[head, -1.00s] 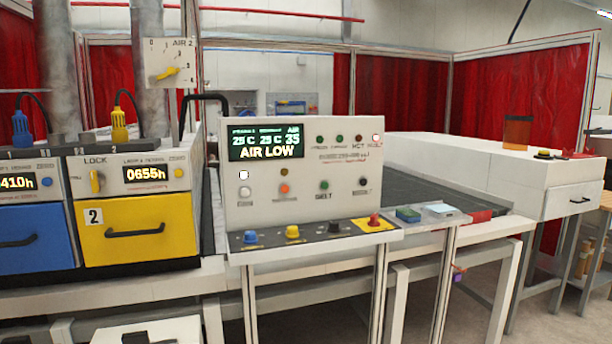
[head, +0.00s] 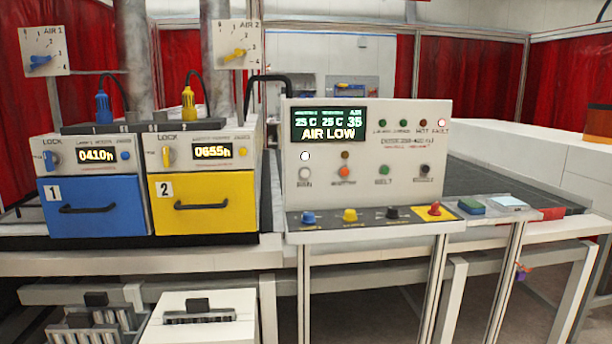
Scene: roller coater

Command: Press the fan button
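The control panel (head: 415,150) stands upright near the middle of the head view, with a green-on-black display (head: 328,121) reading "AIR LOW". A row of round buttons crosses its lower face. The leftmost is a pale button (head: 305,173), with a bright white lamp (head: 305,156) above it; its label is too blurred to read surely as fan. An orange button (head: 344,171), a green button (head: 383,170) labelled BELT and a dark button (head: 424,169) follow to the right. Neither of my grippers is in view.
A sloped ledge below the panel holds a blue knob (head: 308,218), a yellow knob (head: 350,215), a black knob (head: 393,212) and a red button (head: 435,209). Blue (head: 90,222) and yellow (head: 222,220) drawers stand left. A fault lamp (head: 441,123) glows pinkish.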

